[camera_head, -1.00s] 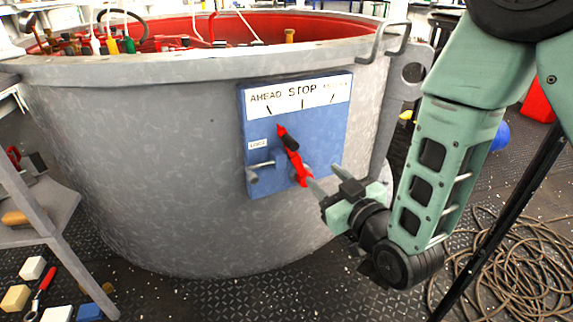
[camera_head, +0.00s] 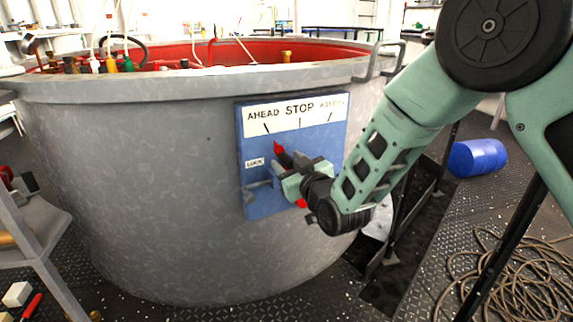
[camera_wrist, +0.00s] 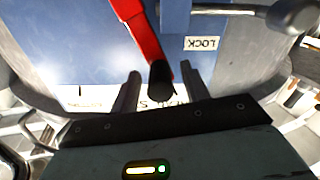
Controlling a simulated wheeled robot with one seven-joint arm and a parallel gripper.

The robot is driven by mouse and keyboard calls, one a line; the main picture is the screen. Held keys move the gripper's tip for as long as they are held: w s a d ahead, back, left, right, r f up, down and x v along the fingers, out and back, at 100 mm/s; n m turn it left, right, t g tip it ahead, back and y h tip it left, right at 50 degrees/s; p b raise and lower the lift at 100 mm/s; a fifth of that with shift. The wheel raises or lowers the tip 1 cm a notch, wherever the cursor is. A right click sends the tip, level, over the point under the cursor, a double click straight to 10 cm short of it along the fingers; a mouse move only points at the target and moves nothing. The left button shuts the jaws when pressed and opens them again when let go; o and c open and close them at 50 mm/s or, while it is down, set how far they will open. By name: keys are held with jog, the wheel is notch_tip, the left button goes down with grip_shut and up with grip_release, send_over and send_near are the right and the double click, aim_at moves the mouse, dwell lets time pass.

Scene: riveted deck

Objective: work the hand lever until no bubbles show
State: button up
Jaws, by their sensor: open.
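The hand lever (camera_head: 279,148) is red with a black grip. It sits on a blue panel (camera_head: 256,129) marked AHEAD and STOP, on the side of a large grey tub. Its upper tip leans left of STOP. My gripper (camera_head: 288,172) is at the lever, hiding its middle. In the wrist view, the red lever (camera_wrist: 138,25) comes down from the top and its black knob (camera_wrist: 160,80) lies between the fingers of my open gripper (camera_wrist: 161,73). A gap shows on each side of the knob. I make out no bubbles in the head view.
A grey locking handle (camera_head: 252,186) beside a LOCK label stands left of the lever. The tub (camera_head: 130,170) has a red inside with bottles and fittings at its rim. A shelf (camera_head: 30,240) is at left. A blue drum (camera_head: 477,157) and coiled hose (camera_head: 500,275) lie at right.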

jog(key=shift+x, duration=0.8)
grip_shut()
